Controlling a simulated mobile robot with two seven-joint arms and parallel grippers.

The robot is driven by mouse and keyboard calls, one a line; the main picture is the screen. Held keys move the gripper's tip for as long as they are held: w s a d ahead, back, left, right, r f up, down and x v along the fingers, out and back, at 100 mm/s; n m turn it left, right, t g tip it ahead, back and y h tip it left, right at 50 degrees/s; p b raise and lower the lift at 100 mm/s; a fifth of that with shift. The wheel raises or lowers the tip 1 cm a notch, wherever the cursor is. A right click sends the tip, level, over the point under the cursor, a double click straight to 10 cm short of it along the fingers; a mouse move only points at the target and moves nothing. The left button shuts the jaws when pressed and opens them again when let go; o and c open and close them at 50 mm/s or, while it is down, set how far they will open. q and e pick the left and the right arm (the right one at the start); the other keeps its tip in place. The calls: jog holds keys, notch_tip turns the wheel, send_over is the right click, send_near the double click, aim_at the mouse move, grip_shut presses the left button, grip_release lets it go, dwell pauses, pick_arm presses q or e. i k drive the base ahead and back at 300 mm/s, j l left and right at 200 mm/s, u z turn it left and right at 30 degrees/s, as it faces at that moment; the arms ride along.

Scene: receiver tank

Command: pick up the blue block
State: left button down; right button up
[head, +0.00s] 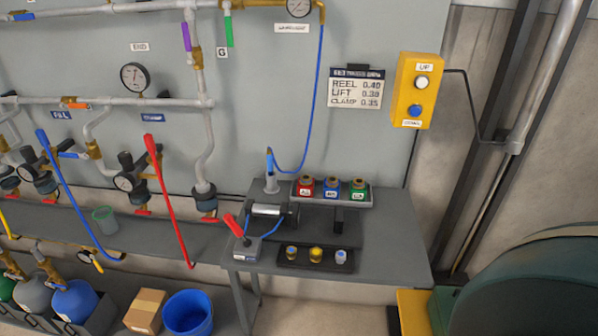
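A blue block (332,188) with a brass-coloured top and a small label sits in the middle of a dark raised rack (361,200) on the grey table. A red block (306,187) stands to its left and a green block (358,188) to its right, each apart from it by a small gap. Its front and top show, with nothing in front of it. Neither of my grippers is in view.
On the grey table (395,250), a dark tray (286,264) holds small fittings in front of the rack. A red-handled device (246,250) and a metal cylinder (268,211) stand left. A blue hose (318,90) hangs behind. The table's right end is clear.

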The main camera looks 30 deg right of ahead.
aim_at(331, 186)
jog(key=z, duration=0.4)
jog(key=k+j+z, duration=0.1)
jog(key=z, duration=0.75)
jog(key=k+z, duration=0.1)
jog(key=z, duration=0.35)
